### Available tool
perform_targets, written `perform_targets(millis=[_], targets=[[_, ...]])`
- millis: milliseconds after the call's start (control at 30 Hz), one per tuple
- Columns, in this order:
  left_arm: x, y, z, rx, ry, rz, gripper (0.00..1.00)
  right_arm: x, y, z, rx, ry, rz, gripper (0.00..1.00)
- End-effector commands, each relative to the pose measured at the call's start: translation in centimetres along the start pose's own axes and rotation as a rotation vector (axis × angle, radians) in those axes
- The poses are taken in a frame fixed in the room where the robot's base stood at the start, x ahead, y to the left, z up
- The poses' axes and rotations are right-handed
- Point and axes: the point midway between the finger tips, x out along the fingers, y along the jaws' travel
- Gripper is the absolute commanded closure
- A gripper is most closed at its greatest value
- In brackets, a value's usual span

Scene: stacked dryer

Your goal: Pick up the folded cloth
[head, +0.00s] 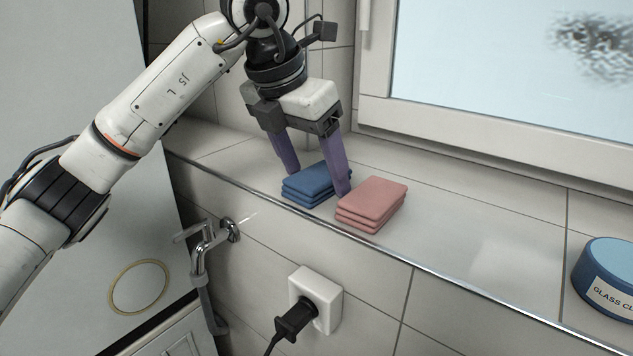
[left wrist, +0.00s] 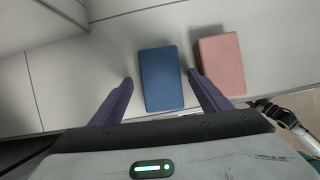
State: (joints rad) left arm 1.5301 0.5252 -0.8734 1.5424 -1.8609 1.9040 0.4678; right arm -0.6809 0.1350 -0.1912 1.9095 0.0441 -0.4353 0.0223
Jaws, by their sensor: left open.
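A blue folded cloth (head: 308,184) lies stacked in layers on the tiled window ledge. A pink folded cloth (head: 372,204) lies just to its right. My left gripper (head: 319,183) points down over the blue cloth, its purple fingers open. In the left wrist view the blue cloth (left wrist: 161,79) lies between the two open fingers, with a gap on each side. The right finger is in the narrow gap between the blue cloth and the pink cloth (left wrist: 221,65). In the head view that finger hides part of the blue cloth's right side. My right gripper is not in view.
The ledge (head: 480,238) ends at a metal front edge. A blue tub (head: 606,266) labelled as glass cleaner stands at its right. A window (head: 500,70) rises behind. Below are a tap (head: 205,250) and a wall socket with a black plug (head: 315,299). The ledge between pink cloth and tub is clear.

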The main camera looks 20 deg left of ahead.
Motion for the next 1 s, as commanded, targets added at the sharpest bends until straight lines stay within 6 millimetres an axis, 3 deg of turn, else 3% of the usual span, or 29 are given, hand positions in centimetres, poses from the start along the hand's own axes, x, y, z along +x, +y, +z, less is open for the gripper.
perform_targets(millis=[467,733,1000], targets=[[0.28,0.00,-0.12,0.000,-0.001,0.000,0.30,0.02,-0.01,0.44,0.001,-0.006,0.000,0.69],[0.28,0.00,-0.12,0.000,0.000,0.000,0.73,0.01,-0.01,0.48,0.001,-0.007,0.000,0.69],[-0.01,-0.04,0.02,0.001,-0.001,-0.001,0.74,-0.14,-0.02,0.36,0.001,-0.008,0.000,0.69]])
